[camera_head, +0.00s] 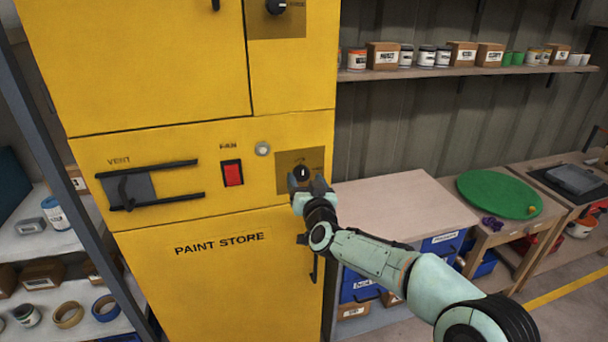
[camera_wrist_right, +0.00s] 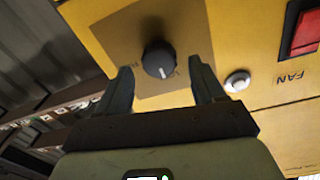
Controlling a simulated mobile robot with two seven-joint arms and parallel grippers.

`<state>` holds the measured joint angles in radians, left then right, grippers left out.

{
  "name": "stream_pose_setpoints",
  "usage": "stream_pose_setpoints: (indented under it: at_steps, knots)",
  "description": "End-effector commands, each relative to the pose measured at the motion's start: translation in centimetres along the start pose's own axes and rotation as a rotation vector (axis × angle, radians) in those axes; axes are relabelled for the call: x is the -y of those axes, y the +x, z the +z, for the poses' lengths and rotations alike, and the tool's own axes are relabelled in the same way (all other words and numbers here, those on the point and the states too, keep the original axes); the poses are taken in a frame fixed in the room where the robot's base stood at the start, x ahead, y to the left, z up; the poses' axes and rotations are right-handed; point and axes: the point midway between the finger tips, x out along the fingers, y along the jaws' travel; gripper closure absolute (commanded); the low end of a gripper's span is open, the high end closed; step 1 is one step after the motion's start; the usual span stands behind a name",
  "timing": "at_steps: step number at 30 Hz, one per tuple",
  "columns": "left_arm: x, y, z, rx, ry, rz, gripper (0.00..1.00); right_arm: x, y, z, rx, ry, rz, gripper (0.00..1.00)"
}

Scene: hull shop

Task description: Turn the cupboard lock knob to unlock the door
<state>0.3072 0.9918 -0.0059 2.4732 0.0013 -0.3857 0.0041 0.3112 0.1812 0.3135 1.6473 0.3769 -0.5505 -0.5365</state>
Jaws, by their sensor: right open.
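A yellow cupboard (camera_head: 215,262) marked PAINT STORE fills the left of the head view. A black round knob (camera_head: 302,172) with a white pointer line sits on a brownish plate at the right of its middle panel. The plate's lettering is too small to read surely. My right gripper (camera_head: 309,184) is just in front of this knob. In the right wrist view, which is upside down, the knob (camera_wrist_right: 158,58) shows between the two open fingers (camera_wrist_right: 162,75), apart from both; the depth gap is unclear. Its pointer is towards the gripper. My left gripper is out of view.
A red FAN switch (camera_head: 232,173), a round pale button (camera_head: 262,149) and a VENT slider (camera_head: 128,188) share the panel. Another knob (camera_head: 276,6) is above. A workbench (camera_head: 390,203) stands right of the cupboard, below a stocked shelf (camera_head: 450,73).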

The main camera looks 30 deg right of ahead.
Motion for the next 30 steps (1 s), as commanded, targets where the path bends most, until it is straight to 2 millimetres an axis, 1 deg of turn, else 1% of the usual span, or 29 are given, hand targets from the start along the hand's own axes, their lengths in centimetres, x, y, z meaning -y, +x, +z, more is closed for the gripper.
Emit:
stream_pose_setpoints:
  at_steps: [1,3,6,14,15,17,18,20,30]
  knots:
    - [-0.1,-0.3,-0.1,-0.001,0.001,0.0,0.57,0.0,0.7,-0.1,0.0,0.001,0.0,0.32]
    - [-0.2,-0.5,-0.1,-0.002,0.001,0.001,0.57,0.0,1.3,-0.1,0.0,0.0,0.001,0.32]
    - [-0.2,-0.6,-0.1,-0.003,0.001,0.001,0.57,0.0,1.7,0.0,-0.001,0.0,0.001,0.32]
    - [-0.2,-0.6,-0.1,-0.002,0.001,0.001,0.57,0.0,1.9,0.0,0.0,0.0,0.001,0.32]
    - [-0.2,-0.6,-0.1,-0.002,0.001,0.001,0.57,0.0,1.9,0.0,0.0,0.0,0.001,0.35]
    - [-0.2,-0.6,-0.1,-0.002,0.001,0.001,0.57,0.0,1.8,0.0,0.0,0.0,0.001,0.54]
    - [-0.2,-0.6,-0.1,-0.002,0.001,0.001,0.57,0.0,1.8,0.0,0.0,0.0,0.001,0.67]
    - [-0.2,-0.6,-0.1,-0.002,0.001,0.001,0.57,0.0,1.8,0.0,0.0,0.0,0.001,0.87]
    - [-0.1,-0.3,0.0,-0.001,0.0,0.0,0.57,0.0,1.8,0.1,0.001,0.033,0.0,0.88]
